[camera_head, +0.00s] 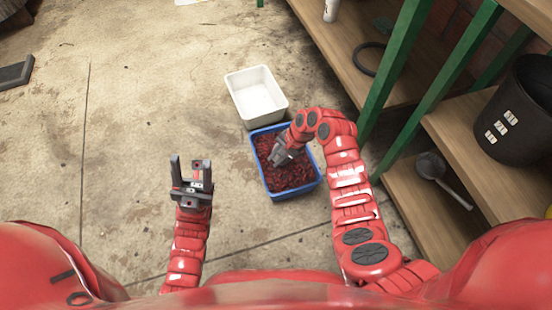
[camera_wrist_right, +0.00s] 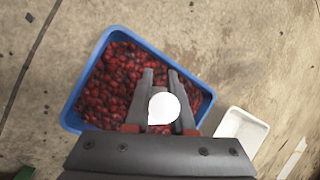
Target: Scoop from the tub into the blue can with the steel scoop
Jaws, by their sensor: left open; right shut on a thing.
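A blue tub (camera_head: 314,185) full of dark red berries (camera_head: 287,178) stands on the floor ahead; its rim also shows in the right wrist view (camera_wrist_right: 72,112). My right gripper (camera_head: 281,155) points down over the berries. In the wrist view it is shut on a rounded white thing (camera_wrist_right: 164,107); I cannot tell what it is. A grey ladle-like scoop (camera_head: 431,165) lies on the lower shelf at right. My left gripper (camera_head: 190,166) is open and empty, left of the tub.
An empty white bin (camera_head: 256,93) stands just behind the blue tub. Wooden shelving (camera_head: 405,195) with green posts (camera_head: 400,55) runs along the right and holds a black bucket (camera_head: 515,110). A dark ring (camera_head: 369,58) lies on the shelf.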

